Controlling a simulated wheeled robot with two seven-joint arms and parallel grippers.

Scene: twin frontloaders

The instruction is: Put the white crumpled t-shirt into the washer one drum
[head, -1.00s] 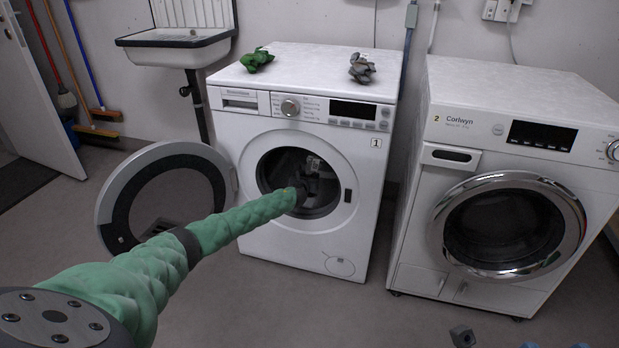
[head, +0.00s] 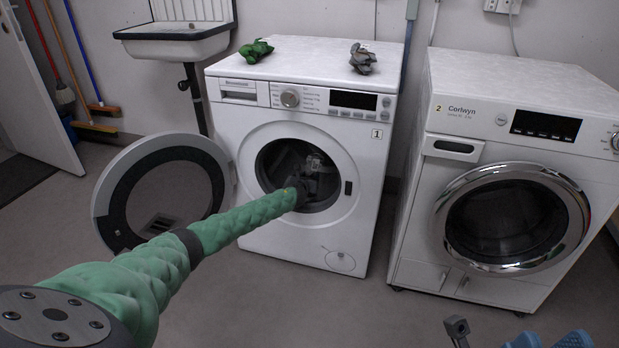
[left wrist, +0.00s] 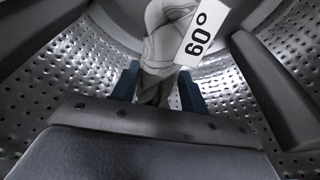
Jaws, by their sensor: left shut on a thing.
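Washer one (head: 352,146), the white machine labelled 1, has its round door (head: 108,196) swung open to the left. My left arm reaches into its drum (head: 268,170). In the left wrist view my left gripper (left wrist: 158,92) is inside the perforated metal drum (left wrist: 75,80), shut on the white crumpled t-shirt (left wrist: 160,50). The cloth looks greyish there and hangs between the blue fingers, beside a white printed tag (left wrist: 203,32). In the head view my wrist mostly hides the gripper.
A green cloth (head: 256,50) and a grey cloth (head: 362,59) lie on top of washer one. Machine 2 (head: 425,200), at right, has its chrome-rimmed door (head: 440,225) shut. A sink (head: 175,46) hangs at the back left. Grey floor (head: 300,300) in front is clear.

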